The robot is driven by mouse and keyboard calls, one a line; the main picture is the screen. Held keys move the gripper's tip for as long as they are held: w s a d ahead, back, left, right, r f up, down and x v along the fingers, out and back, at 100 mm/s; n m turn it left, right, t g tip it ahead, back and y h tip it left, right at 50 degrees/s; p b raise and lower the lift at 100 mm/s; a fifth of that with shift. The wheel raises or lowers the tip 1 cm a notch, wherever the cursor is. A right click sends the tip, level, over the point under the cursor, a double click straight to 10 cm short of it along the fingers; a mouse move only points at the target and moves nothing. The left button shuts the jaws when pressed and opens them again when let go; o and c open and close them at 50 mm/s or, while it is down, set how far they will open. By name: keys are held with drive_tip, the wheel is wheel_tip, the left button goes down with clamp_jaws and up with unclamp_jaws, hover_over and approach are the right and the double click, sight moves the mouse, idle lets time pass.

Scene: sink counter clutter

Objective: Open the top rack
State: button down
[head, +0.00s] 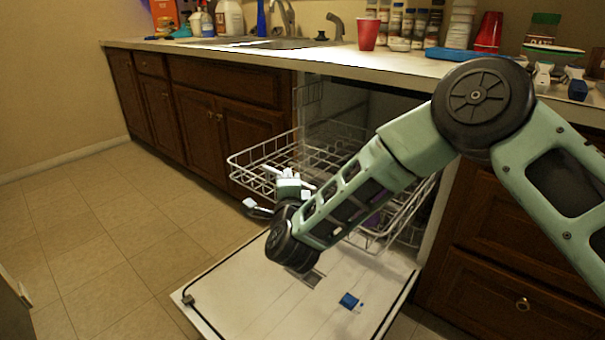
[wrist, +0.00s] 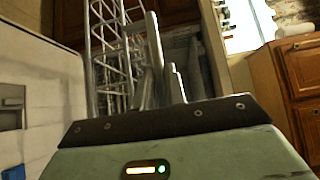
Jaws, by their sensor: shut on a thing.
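The top rack (head: 255,157) is a white wire rack. In the head view it sticks out of the open dishwasher, above the lowered door (head: 245,300). My gripper (head: 278,174) is at the front of the rack, shut on its wire; my arm hides part of the rack's front and right side. In the wrist view the rack (wrist: 108,45) shows as a grid of wires just left of my gripper's fingers (wrist: 160,60). The exact grip point on the wire is hard to make out.
The counter (head: 330,57) above holds a red cup (head: 369,34), bottles and other clutter. Wooden cabinets (head: 225,110) stand left of the dishwasher and drawers (head: 520,260) to its right. The tiled floor (head: 110,240) at left is clear.

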drive_tip(key=shift+s+a+f, duration=0.1)
drive_tip(key=shift+s+a, duration=0.5)
drive_tip(key=shift+s, duration=0.25)
drive_tip(key=c, duration=1.7)
unclamp_jaws()
drive_tip(key=shift+s+a, duration=0.1)
drive_tip(key=s+d, duration=0.1)
drive_tip(key=s, duration=0.4)
drive_tip(key=s+d+p, duration=0.1)
drive_tip(key=s, duration=0.5)
drive_tip(key=s+p, duration=0.1)
drive_tip(key=s, duration=0.5)
drive_tip(key=shift+d, duration=0.4)
